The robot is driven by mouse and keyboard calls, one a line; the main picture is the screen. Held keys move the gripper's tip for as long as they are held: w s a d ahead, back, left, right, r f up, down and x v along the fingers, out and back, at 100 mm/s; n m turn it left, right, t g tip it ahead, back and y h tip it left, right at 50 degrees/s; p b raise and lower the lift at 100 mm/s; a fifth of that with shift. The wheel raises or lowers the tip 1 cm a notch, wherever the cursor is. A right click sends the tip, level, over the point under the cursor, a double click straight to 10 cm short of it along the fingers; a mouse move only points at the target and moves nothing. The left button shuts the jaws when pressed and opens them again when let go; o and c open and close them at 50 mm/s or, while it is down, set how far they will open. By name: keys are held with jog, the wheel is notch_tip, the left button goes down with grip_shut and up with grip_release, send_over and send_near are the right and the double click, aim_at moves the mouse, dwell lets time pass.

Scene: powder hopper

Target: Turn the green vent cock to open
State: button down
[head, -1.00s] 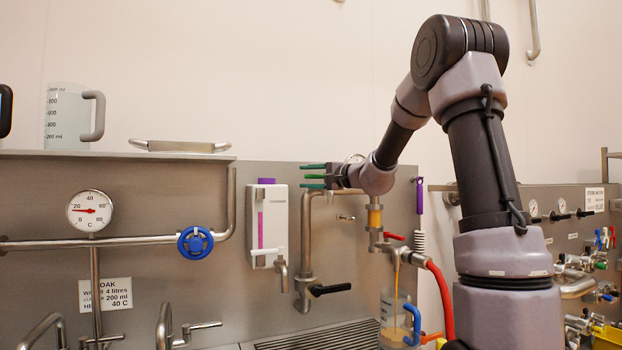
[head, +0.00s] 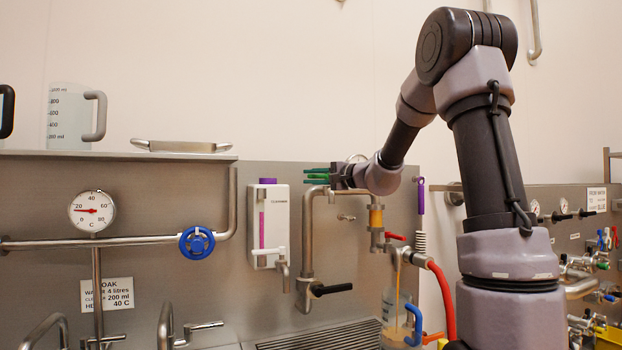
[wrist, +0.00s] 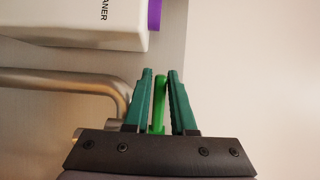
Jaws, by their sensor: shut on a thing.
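The green vent cock shows in the wrist view as a bright green lever (wrist: 158,105) between the two dark green fingers of my gripper (wrist: 160,90). In the head view my gripper (head: 317,175) is at the top of the bent steel pipe (head: 306,235), its fingers pointing left. The fingers are closed on the lever, a thin strip of which (head: 318,176) shows between them. The lever's base is hidden behind my gripper.
A white cleaner dispenser (head: 267,225) with a purple top hangs just left of the pipe. A black-handled valve (head: 330,289) is below. An amber sight glass (head: 376,217) with a red lever (head: 396,236) is to the right. A jug (head: 397,318) stands beneath it.

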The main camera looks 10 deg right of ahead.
aim_at(314, 177)
jog(key=shift+v, duration=0.75)
jog(key=shift+s, duration=0.15)
jog(key=shift+s+d, duration=0.5)
